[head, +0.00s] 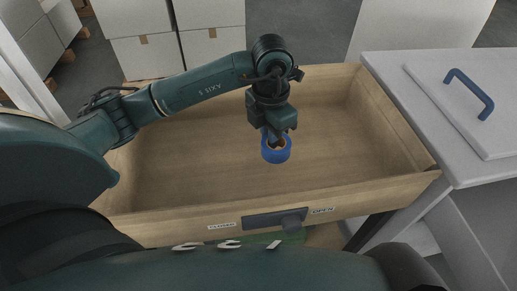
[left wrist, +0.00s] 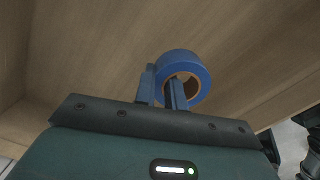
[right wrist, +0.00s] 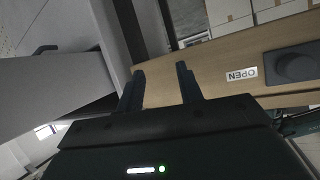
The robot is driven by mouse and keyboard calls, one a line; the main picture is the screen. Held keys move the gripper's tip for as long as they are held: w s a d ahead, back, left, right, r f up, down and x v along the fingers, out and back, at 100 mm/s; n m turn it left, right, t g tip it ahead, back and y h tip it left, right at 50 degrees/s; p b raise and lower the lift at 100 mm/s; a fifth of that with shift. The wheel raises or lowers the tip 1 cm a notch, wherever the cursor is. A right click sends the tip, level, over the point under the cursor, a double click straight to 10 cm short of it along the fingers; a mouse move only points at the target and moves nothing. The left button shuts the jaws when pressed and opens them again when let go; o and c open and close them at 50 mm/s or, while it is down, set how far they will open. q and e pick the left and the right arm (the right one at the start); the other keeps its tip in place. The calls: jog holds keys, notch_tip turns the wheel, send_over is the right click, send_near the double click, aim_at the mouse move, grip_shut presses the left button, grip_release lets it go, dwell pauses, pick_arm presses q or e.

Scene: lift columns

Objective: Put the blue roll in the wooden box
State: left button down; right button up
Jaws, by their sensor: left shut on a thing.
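The blue roll (head: 285,155) is a ring of blue tape with a brown core. My left gripper (head: 275,140) is shut on its rim, and the roll hangs at the fingertips over the inside of the wooden box (head: 190,170). In the left wrist view the roll (left wrist: 196,66) sits at the two fingers (left wrist: 163,88), one finger passing in front of its hole. How high the roll is above the box floor is hard to tell. My right gripper (right wrist: 160,85) is open and empty outside the box's front wall, which shows in the right wrist view (right wrist: 215,75).
The box's front wall carries a dark latch (head: 275,219) with labels reading "CLOSED" and "OPEN" (head: 322,210). A grey cabinet with a lid and blue handle (head: 470,94) stands at the right. White cartons (head: 145,55) are behind. The box floor is otherwise clear.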

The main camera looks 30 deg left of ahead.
aim_at(264, 169)
pick_arm(q)
jog(key=n, duration=0.3)
jog(key=r+n+p, duration=0.1)
jog(key=n, duration=0.1)
jog(key=shift+s+n, duration=0.1)
jog(key=shift+n, duration=0.3)
jog(key=n+p, duration=0.1)
jog(key=n, duration=0.2)
jog(key=shift+a+r, duration=0.1)
jog(key=shift+r, duration=0.05)
jog(key=n, duration=0.2)
jog(key=n+p, duration=0.1)
jog(key=n, duration=0.1)
jog(key=shift+s+a+r, duration=0.15)
jog(key=n+p, duration=0.1)
jog(key=n, duration=0.3)
jog(key=shift+s+a, duration=0.1)
notch_tip(264, 169, down, 10)
pick_arm(e)
jog(key=shift+w+a+r+g, duration=0.15)
jog(key=shift+r+g, duration=0.15)
jog(key=shift+r, duration=0.4)
pick_arm(q)
jog(key=shift+f+b, duration=0.2)
jog(key=shift+b, duration=0.1)
jog(key=c, duration=1.5)
grip_release()
jog(key=shift+o, duration=0.2)
